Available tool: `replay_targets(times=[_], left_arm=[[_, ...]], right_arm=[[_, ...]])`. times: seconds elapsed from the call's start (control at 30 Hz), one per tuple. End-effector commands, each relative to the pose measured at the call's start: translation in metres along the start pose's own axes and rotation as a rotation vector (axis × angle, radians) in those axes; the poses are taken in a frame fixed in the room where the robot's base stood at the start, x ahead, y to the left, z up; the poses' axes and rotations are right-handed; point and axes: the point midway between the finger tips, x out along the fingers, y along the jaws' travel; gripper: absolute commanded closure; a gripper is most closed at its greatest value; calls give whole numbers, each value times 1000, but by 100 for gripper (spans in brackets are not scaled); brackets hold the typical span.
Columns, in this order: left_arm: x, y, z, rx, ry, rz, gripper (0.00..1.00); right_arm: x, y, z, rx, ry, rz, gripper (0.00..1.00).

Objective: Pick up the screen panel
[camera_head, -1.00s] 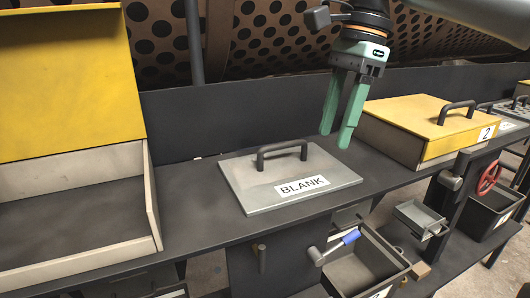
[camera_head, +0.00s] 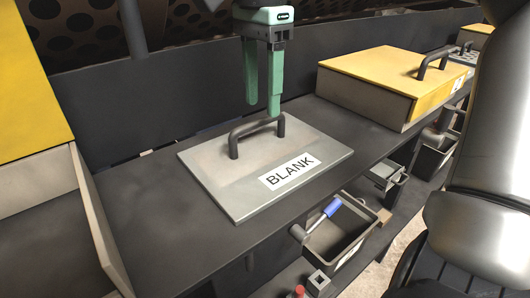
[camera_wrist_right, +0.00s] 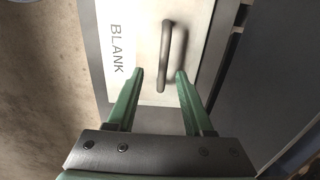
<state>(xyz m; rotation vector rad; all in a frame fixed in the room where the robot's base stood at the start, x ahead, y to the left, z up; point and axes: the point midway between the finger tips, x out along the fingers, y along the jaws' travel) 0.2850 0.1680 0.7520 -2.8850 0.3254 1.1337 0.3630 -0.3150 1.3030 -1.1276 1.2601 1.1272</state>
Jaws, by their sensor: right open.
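A flat grey panel labelled BLANK (camera_head: 225,185) lies on the dark bench, with a dark bar handle (camera_head: 255,127) standing up from its top. The panel also shows in the right wrist view (camera_wrist_right: 143,38). My right gripper (camera_head: 263,105) points down just above the handle, open and empty. In the right wrist view its two green fingers (camera_wrist_right: 160,74) appear on either side of the handle (camera_wrist_right: 165,50); whether they reach down beside it I cannot tell. My left gripper is not in view. A small grey plate with holes (camera_head: 466,57) shows at the far right.
A yellow-lidded box (camera_head: 385,80) stands on the bench to the right. An open box with a raised yellow lid (camera_head: 25,95) is at the left. A blue-handled tool (camera_head: 330,208) rests at an open bin (camera_head: 350,240) below the front edge. A dark wall (camera_head: 160,100) runs behind.

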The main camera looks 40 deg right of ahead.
Motion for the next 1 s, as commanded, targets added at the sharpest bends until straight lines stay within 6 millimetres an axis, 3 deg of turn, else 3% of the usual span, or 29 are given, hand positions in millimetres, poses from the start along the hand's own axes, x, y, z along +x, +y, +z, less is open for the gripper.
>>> replay_targets(times=[0.4,0.7,1.0], left_arm=[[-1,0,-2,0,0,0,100],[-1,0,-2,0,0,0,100],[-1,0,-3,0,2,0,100]], right_arm=[[50,-3,4,0,-1,3,48],[56,-4,4,0,-2,0,48],[55,-4,4,0,-2,0,80]])
